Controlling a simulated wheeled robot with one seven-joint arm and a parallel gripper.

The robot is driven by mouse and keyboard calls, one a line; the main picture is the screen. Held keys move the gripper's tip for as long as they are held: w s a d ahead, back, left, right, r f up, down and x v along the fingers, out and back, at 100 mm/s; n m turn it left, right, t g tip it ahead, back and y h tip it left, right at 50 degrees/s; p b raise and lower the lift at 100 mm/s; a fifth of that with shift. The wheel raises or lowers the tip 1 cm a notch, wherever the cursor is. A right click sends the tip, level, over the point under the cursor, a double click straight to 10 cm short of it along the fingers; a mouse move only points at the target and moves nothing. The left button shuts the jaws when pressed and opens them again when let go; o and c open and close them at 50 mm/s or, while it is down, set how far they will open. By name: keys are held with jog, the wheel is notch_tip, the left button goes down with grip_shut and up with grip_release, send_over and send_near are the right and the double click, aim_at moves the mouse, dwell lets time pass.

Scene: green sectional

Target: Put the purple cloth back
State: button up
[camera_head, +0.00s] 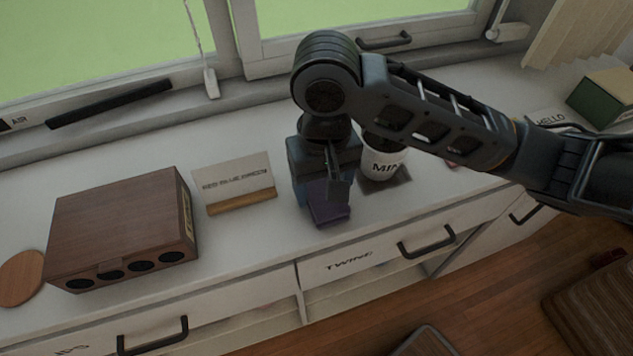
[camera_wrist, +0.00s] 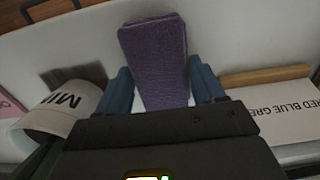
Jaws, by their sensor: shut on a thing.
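The purple cloth (camera_head: 328,205) is a folded, block-like piece near the front edge of the white counter (camera_head: 254,262). My gripper (camera_head: 325,196) points down over it and is shut on it, between the sign card and the white mug. In the wrist view the purple cloth (camera_wrist: 156,56) stands out between the two blue fingers of my gripper (camera_wrist: 163,92). Whether the cloth touches the counter I cannot tell. My wrist hides part of the cloth in the head view.
A white mug (camera_head: 381,163) stands close on the right on a dark square. A card reading RED BLUE GREEN (camera_head: 233,178) in a wooden holder and a brown wooden box (camera_head: 120,228) are on the left. A drawer labelled TWINE (camera_head: 375,258) is below; windows are behind.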

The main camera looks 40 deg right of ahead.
aim_at(322, 189)
jog(key=shift+f, duration=0.1)
jog(key=o, duration=1)
notch_tip(322, 189, up, 12)
jog(key=p, duration=0.2)
